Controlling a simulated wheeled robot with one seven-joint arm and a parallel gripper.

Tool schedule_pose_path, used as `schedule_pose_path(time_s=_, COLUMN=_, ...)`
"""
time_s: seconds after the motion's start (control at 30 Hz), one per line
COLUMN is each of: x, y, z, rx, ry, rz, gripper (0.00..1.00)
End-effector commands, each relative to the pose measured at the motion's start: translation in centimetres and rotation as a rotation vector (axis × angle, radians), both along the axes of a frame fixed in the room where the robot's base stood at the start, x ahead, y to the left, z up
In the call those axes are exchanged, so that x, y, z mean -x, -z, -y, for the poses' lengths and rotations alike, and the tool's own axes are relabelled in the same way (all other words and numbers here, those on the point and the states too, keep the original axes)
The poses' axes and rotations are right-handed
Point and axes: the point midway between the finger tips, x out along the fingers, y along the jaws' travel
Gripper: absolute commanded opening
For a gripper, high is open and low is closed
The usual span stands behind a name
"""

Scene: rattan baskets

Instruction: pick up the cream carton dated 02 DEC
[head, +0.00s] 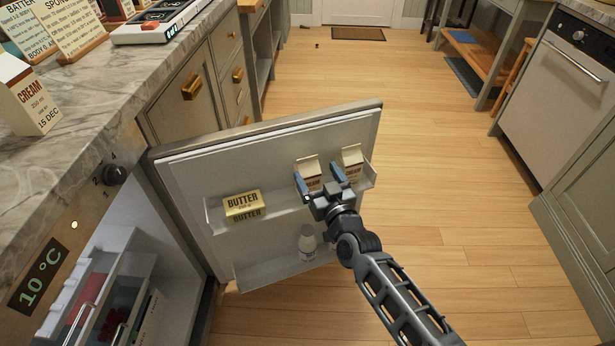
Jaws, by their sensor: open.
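Two small white-and-brown cartons stand on the upper shelf of the open fridge door: a left carton (308,168) and a right carton (352,158). Their dates are too small or too covered to read. My gripper (320,178) is open, with its blue-tipped fingers at either side of the left carton in the picture. I cannot tell whether they touch it. My gripper hides the left carton's lower part. Another cream carton (30,102), marked 15 DEC, stands on the marble counter at the left.
The fridge door (270,134) stands open over the wooden floor. A butter pack (242,204) sits left of the cartons on the same shelf. A white bottle (307,242) stands on the lower door shelf. The fridge interior at lower left holds drawers. Floor to the right is clear.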

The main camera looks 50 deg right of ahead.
Motion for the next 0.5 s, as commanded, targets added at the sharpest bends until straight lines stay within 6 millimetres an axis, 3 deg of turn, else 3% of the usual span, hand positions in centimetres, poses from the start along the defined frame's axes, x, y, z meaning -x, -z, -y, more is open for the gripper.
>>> schedule_pose_path(time_s=0.3, x=-4.0, y=-0.5, z=1.3, rx=0.000, ry=0.000, rz=0.001, gripper=0.88)
schedule_pose_path(time_s=0.5, x=-4.9, y=-0.5, z=1.8, rx=-0.001, ry=-0.001, rz=0.000, gripper=0.88)
